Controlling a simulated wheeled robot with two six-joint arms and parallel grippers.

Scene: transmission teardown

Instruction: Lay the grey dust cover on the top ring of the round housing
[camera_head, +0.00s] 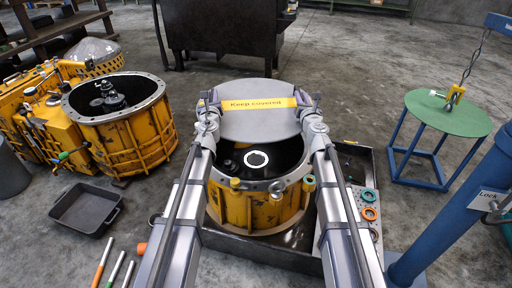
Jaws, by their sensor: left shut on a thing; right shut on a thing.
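The grey dust cover (259,125) is a flat disc with a yellow "Keep covered" strip across it. My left gripper (209,106) is shut on its left edge and my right gripper (309,104) on its right edge. In the picture the cover overlaps the far side of a round yellow housing (238,208); it looks held above it, but the gap is hard to judge. The near part of the housing's grey top ring (258,185) shows, with the dark inside and a bright white ring in it. The cover hides the far part of the top ring.
The housing stands in a dark tray (273,254). Orange and green rings lie on a perforated plate at its right. Another open yellow housing (142,136) stands at the left. A green round table (447,116) with a hanging hook is at the right, near a blue post (455,212).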

